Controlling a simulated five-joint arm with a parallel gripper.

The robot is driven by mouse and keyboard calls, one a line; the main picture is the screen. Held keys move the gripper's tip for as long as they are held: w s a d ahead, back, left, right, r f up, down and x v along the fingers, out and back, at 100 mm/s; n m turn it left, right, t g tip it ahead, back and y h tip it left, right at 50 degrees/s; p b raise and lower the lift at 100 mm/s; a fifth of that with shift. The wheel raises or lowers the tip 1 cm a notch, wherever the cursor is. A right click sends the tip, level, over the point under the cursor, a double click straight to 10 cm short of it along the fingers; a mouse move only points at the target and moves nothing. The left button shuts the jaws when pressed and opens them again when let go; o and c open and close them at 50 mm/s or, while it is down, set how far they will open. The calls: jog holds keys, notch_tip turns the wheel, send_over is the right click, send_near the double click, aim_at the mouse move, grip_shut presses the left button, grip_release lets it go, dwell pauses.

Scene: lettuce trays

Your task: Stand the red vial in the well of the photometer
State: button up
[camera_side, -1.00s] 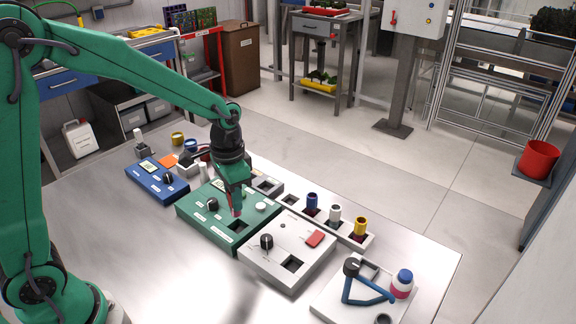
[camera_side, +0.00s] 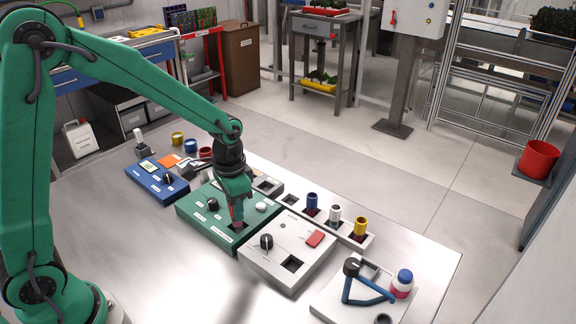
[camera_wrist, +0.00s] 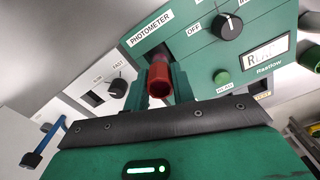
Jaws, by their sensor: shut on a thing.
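The red vial (camera_wrist: 158,77) is held between the two fingers of my gripper (camera_wrist: 161,88). In the side view my gripper (camera_side: 237,220) points down over the front right part of the green photometer (camera_side: 205,222), at its square well. The vial looks about upright. The gripper and vial cover much of the well, so I cannot tell whether the vial's lower end is inside it. The photometer, with its name label, also shows in the wrist view (camera_wrist: 195,58).
A white device (camera_side: 262,262) with a black knob, red button and square well stands close on the right. Behind it a rack (camera_side: 290,202) holds blue, white and yellow-topped vials. A blue device (camera_side: 150,184) stands left. A blue-capped bottle (camera_side: 402,283) stands at the front right.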

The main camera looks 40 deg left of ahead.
jog(key=shift+f, duration=1.35)
dwell(0.8)
jog(key=o, duration=1)
jog(key=shift+o, duration=0.2)
jog(key=shift+r, duration=0.1)
jog(key=shift+r, duration=3.65)
jog(key=shift+r, duration=0.1)
notch_tip(320, 180, up, 8)
jog(key=shift+r, duration=0.15)
